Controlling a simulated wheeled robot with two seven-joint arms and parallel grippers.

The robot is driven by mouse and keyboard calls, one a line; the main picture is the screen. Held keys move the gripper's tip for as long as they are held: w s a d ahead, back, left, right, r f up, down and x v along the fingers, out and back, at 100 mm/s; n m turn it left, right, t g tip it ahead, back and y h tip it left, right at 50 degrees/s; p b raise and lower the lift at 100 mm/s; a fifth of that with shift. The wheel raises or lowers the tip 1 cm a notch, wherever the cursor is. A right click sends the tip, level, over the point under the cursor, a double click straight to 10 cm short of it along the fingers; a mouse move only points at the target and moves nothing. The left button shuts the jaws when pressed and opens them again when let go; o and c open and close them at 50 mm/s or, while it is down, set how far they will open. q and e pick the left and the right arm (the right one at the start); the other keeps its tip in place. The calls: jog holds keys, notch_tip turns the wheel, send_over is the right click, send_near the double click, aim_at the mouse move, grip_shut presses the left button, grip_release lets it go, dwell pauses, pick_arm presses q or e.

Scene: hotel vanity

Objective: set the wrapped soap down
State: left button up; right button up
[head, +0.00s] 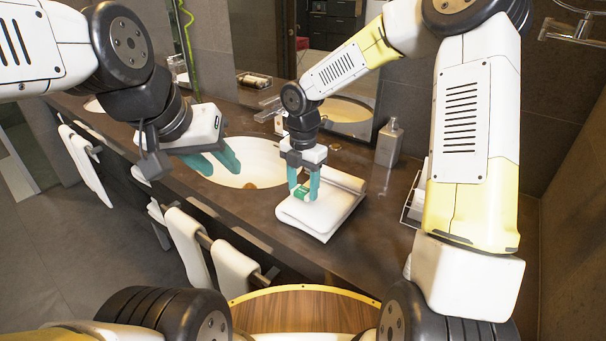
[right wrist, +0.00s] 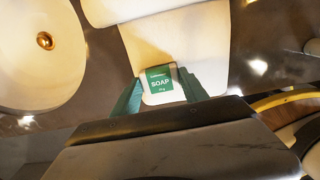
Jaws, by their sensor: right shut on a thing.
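The wrapped soap (head: 301,193) is a small bar with a green label. My right gripper (head: 303,190) points down and is shut on it, over the front part of a folded white towel (head: 325,213) on the counter. In the right wrist view the soap (right wrist: 160,86) shows its "SOAP" label between the two teal fingers, with the towel (right wrist: 190,40) behind it. The soap is at or just above the towel; I cannot tell if they touch. My left gripper (head: 214,162) is open and empty over the left edge of the sink basin.
The sink basin (head: 262,171) lies left of the towel. A soap dispenser (head: 389,143) stands behind the towel to the right, and a tray (head: 414,204) with white items is further right. White towels (head: 188,245) hang on the counter front. Dark counter is bare right of the towel.

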aim_at(303, 190)
jog(key=shift+f, duration=0.15)
jog(key=o, duration=1.3)
notch_tip(303, 190, up, 12)
jog(key=shift+s+d+r+m+t+y, duration=0.35)
jog(key=shift+s+d+r+m+t, duration=0.85)
jog(key=shift+s+d+m, duration=2.6)
jog(key=shift+s+d+r+m+t+y, duration=0.4)
jog(key=shift+s+d+r+m+t, duration=0.8)
jog(key=shift+s+m, duration=3)
jog(key=shift+s+d+r+m+t+y, duration=0.55)
jog(key=shift+s+d+r+m, duration=1.25)
jog(key=shift+m, duration=4.3)
jog(key=shift+d+f, duration=0.2)
jog(key=shift+d, duration=0.1)
